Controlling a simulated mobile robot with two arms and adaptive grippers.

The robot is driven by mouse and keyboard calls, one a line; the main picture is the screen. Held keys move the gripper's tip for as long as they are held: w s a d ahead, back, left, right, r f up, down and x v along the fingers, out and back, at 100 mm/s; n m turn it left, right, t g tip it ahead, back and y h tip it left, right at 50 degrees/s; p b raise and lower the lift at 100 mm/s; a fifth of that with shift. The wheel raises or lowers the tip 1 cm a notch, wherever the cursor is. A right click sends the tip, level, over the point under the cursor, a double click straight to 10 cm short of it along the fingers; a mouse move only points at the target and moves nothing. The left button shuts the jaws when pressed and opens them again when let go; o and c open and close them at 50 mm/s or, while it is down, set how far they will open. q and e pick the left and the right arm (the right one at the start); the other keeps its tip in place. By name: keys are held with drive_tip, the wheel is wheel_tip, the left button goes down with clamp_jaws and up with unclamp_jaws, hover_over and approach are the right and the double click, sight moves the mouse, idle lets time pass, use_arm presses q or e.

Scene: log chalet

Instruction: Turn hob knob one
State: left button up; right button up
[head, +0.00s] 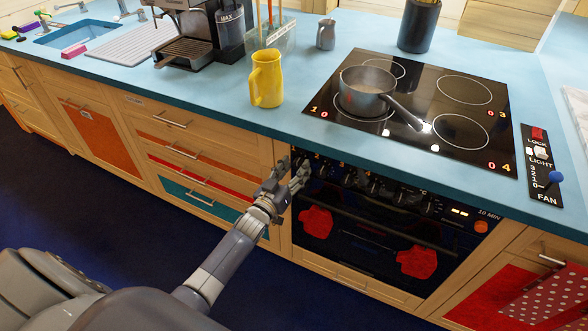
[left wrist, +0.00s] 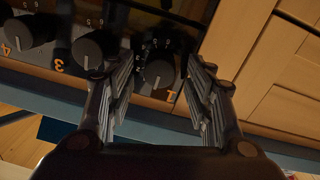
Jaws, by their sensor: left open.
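Hob knob one (left wrist: 160,73) is a round black knob with a pale pointer line, beside an orange "1" on the dark control panel. In the left wrist view it shows between the fingers of my left gripper (left wrist: 161,78). The gripper is open and empty, and no contact with the knob shows. In the head view my left gripper (head: 293,172) is at the left end of the oven front, below the worktop edge, and knob one cannot be made out there. My right gripper is out of view.
More black knobs (left wrist: 94,49) sit along the panel. Above is the black hob (head: 435,92) with a steel saucepan (head: 366,90) at the zone marked 1. A yellow jug (head: 266,80) stands left of it. Red mitt shapes (head: 316,221) show on the oven front. Wooden drawers are to the left.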

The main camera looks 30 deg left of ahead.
use_arm(q)
drive_tip(key=shift+c, duration=0.5)
drive_tip(key=c, duration=1)
drive_tip(key=shift+o, duration=0.2)
drive_tip(key=shift+m, duration=0.3)
drive_tip(key=m, duration=0.7)
drive_tip(key=shift+d+m, duration=0.1)
drive_tip(key=shift+m, duration=0.3)
drive_tip(key=m+b, duration=0.1)
drive_tip(key=m, duration=0.3)
drive_tip(key=shift+d+f, duration=0.1)
drive_tip(key=m+b, duration=0.1)
drive_tip(key=m, duration=0.4)
drive_tip(key=shift+y+b, duration=0.3)
drive_tip(key=shift+b, duration=0.1)
